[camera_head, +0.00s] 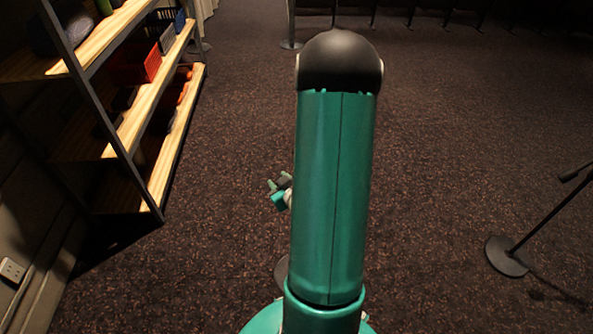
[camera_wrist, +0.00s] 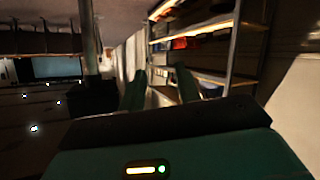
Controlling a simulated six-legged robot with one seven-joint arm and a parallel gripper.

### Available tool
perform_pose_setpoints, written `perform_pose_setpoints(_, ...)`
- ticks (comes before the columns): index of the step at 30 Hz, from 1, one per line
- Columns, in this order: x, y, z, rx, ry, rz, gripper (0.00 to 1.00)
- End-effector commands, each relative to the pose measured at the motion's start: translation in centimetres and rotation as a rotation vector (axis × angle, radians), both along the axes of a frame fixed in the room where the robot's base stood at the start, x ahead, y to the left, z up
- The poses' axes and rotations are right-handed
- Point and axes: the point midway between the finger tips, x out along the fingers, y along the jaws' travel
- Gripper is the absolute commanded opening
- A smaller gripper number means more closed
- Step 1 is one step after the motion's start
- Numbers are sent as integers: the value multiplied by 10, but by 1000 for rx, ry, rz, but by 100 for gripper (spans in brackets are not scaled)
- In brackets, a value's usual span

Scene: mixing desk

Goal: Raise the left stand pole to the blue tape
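A dark stand with a round base (camera_head: 507,257) stands at the right of the head view, its thin pole (camera_head: 545,217) running up out of frame. I cannot tell which is the left stand, and I see no blue tape. My gripper (camera_head: 279,190) shows small beside my green arm, well apart from both poles. In the wrist view its two dark green fingers (camera_wrist: 160,88) are apart with nothing between them.
A metal shelf with wooden boards (camera_head: 150,95) stands at the left, with a red crate (camera_head: 135,62) on it. It also shows behind the fingers in the wrist view (camera_wrist: 222,79). The dark carpet (camera_head: 430,150) is clear between my arm and the right stand.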

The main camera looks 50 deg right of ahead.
Motion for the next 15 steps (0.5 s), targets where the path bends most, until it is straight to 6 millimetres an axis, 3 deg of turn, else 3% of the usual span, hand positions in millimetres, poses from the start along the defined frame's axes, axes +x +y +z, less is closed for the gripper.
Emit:
perform_pose_setpoints(1,-15,-5,-15,15,-38,-27,33)
perform_pose_setpoints(6,-59,-13,-39,22,-223,-114,33)
perform_pose_setpoints(12,-103,-13,-47,14,-404,-227,33)
perform_pose_setpoints(15,-113,-12,-47,7,-449,-256,33)
